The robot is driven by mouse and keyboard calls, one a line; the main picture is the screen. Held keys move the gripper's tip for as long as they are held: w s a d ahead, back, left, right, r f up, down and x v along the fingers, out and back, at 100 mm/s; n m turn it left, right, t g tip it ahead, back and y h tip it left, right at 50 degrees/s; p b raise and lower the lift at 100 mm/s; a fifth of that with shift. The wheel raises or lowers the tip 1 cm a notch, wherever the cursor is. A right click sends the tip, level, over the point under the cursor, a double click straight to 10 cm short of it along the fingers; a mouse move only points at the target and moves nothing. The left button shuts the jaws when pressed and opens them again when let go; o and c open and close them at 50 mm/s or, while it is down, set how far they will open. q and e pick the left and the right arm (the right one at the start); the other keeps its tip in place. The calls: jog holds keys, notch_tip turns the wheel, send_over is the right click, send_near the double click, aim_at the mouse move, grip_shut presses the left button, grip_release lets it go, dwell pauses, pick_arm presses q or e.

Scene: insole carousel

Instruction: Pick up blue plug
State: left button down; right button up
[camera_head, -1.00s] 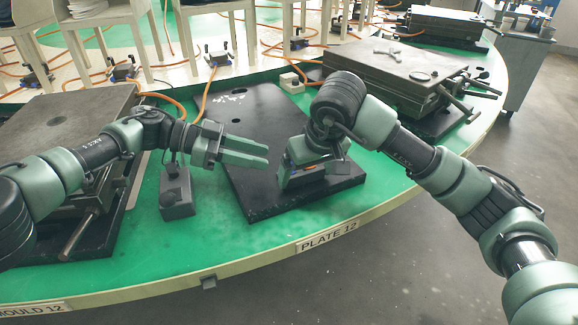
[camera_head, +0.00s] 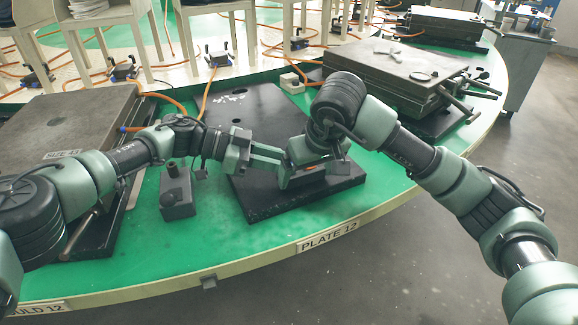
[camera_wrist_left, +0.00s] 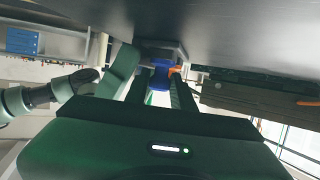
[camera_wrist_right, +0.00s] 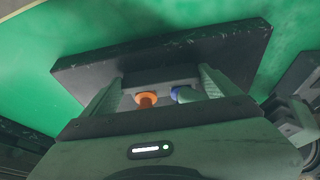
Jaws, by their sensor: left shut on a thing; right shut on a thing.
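The blue plug (camera_wrist_left: 160,76) is between the fingers of my left gripper (camera_wrist_left: 160,90) in the left wrist view. It also shows in the right wrist view (camera_wrist_right: 181,93), beside an orange plug (camera_wrist_right: 147,99). Both plugs are at the side of a dark block (camera_wrist_right: 160,77). My right gripper (camera_wrist_right: 162,84) is shut on this block, a finger at each end. In the head view my left gripper (camera_head: 279,160) reaches in beside my right gripper (camera_head: 312,170). The blue plug is hidden there. Whether it is still seated in the block I cannot tell.
A black plate (camera_head: 262,200) lies under the grippers on the green table. A grey box (camera_head: 177,195) with a knob stands left of it. A mould (camera_head: 60,120) is at the left and another (camera_head: 400,75) at the back right. Orange hoses run behind.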

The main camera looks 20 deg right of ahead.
jog(key=shift+r, duration=0.1)
pick_arm(q)
notch_tip(320, 180, up, 10)
dwell(0.4)
pick_arm(e)
jog(key=o, duration=1.2)
